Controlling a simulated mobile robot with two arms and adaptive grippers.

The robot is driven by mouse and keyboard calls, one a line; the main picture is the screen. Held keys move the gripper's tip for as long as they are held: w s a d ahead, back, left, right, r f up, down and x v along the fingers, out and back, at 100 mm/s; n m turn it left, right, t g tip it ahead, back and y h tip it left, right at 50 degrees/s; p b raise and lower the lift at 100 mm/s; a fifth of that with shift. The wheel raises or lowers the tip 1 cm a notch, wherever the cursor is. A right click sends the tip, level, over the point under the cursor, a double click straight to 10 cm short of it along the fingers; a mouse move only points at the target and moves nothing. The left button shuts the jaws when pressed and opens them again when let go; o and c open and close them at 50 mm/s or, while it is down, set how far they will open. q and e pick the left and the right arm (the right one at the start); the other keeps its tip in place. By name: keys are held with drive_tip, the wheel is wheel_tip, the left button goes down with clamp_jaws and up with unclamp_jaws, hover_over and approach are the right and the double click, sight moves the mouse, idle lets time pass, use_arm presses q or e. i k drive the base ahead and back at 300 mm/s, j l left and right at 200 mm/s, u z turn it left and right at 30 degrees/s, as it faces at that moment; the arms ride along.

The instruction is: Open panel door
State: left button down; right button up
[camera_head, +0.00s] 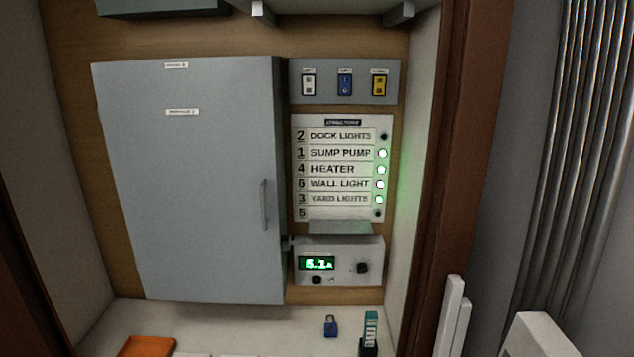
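The grey panel door (190,200) fills the left of the back board in the head view. It is shut, with its face flat against the cabinet front. A slim vertical bar handle (264,205) sits near its right edge, below mid-height. Two small white labels are on the door's upper part.
Right of the door are three switches (344,84), a directory board (342,175) with green lights, and a meter box (339,262) reading about 5.1. A blue padlock (330,327), a teal-topped item (371,330) and an orange tray (148,346) lie below. A brown post (462,150) stands right.

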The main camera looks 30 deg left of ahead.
sight(192, 141)
drive_tip(key=u, duration=1.7)
